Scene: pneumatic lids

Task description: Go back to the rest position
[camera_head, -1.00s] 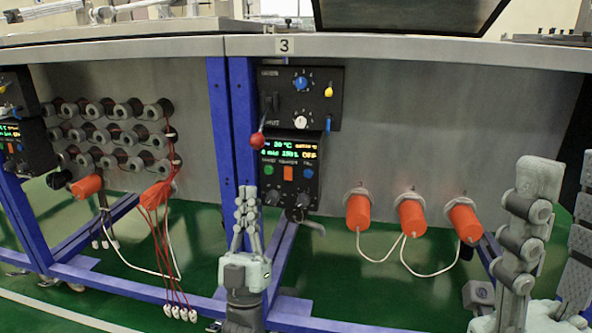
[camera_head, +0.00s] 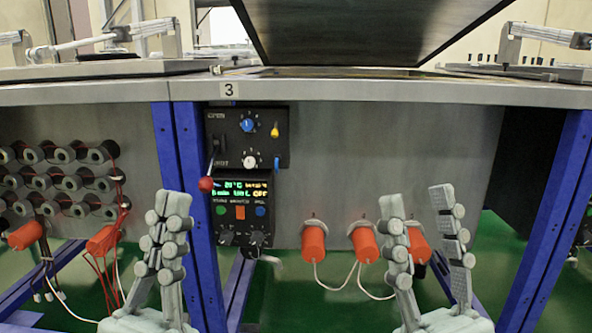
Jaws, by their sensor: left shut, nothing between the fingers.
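My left gripper (camera_head: 172,203) is shut and empty. It points upward in front of the blue frame post (camera_head: 182,150), left of and below the red-knobbed lever (camera_head: 206,184). My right gripper (camera_head: 417,200) is open, its two fingers upright and apart with nothing between them. It is in front of the orange plugs and partly covers the right one (camera_head: 418,247). Both grippers stand low in the head view.
The control box (camera_head: 240,205) with a lit display hangs under the bench edge (camera_head: 350,92) marked 3. A dark lid (camera_head: 350,30) stands raised above the bench. Orange plugs (camera_head: 314,243) with white cables and grey rings with red wires (camera_head: 62,153) line the panel.

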